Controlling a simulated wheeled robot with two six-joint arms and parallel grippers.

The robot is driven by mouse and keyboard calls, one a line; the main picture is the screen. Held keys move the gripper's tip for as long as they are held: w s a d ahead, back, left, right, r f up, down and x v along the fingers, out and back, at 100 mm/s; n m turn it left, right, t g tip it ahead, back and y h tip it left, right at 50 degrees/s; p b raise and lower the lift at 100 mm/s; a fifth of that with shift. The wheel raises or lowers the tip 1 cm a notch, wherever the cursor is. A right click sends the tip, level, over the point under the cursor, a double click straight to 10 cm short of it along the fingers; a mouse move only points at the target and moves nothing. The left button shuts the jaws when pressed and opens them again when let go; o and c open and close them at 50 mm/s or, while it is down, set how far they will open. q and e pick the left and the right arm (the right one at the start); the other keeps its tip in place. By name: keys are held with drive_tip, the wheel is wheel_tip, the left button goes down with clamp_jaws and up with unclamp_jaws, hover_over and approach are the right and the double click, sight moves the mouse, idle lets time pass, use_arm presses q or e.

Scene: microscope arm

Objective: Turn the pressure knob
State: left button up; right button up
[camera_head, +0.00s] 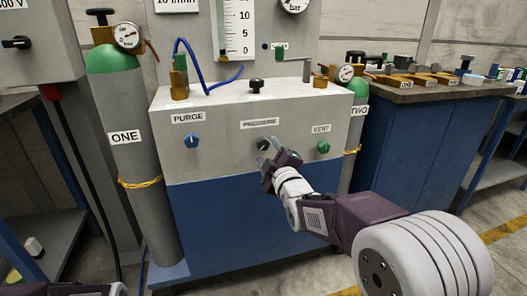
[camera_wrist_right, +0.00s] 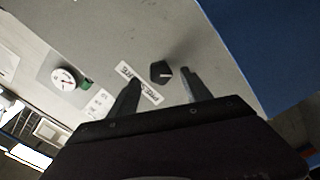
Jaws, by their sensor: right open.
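The pressure knob (camera_head: 263,144) is a small dark round knob on the grey front panel, below the PRESSURE label (camera_head: 260,123). My right gripper (camera_head: 268,152) is in front of it, and its fingers partly cover the knob in the head view. In the right wrist view the knob (camera_wrist_right: 161,72) is black with a white pointer mark. It shows between the two spread fingertips of the right gripper (camera_wrist_right: 161,77), with a gap on each side. The jaws are open and empty. I cannot tell the exact distance to the panel.
The blue purge knob (camera_head: 192,140) is left of the pressure knob; the green vent knob (camera_head: 323,147) is to its right. Grey cylinder ONE (camera_head: 125,165) stands left of the cabinet (camera_head: 225,220), cylinder TWO (camera_head: 359,125) right. A black knob (camera_head: 256,85) tops the cabinet.

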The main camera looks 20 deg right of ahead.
sight(264, 146)
drive_tip(key=w+b, duration=0.1)
drive_tip(key=w, duration=0.3)
drive_tip(key=shift+w, duration=0.35)
drive_tip(key=shift+c, duration=0.4)
clamp_jaws()
